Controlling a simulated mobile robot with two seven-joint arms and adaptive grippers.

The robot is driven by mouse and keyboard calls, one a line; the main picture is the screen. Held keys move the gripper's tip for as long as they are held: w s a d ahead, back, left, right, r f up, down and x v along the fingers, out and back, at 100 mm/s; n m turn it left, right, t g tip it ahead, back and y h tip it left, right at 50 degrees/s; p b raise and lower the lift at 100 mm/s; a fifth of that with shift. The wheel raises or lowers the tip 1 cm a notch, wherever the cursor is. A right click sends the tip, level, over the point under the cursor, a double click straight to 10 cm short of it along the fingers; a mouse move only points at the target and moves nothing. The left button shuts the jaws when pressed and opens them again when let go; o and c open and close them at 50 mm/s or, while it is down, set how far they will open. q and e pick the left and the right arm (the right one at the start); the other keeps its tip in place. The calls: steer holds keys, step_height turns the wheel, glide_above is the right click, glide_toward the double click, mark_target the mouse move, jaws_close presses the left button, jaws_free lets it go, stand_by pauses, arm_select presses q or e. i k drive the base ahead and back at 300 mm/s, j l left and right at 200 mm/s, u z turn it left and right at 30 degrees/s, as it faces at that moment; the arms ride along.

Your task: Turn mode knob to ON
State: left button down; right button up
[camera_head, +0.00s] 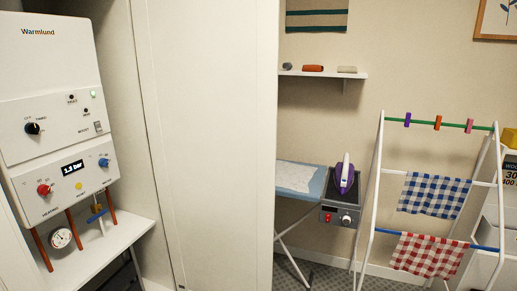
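A white Warmlund boiler (60,62) hangs at the left of the head view. On its upper panel, at the left, is a black knob (33,128) with small lettering around it; "TIMED" shows above it. A short white mark shows on the knob, but its exact setting is too small to tell. The lower panel has a red knob (43,189) by the word HEATING, a blue knob (103,162), a yellow button (79,186) and a display (72,168) reading 1.3 bar. Neither of my grippers is in view.
Copper pipes, a pressure gauge (60,238) and a blue-handled valve (96,216) sit below the boiler, above a white shelf (128,234). A tall white panel (205,140) stands right of it. An ironing board (300,178), iron (345,176) and drying rack (376,190) stand farther right.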

mark_target(31, 128)
steer(key=j+u, duration=0.1)
steer(key=u, duration=1.25)
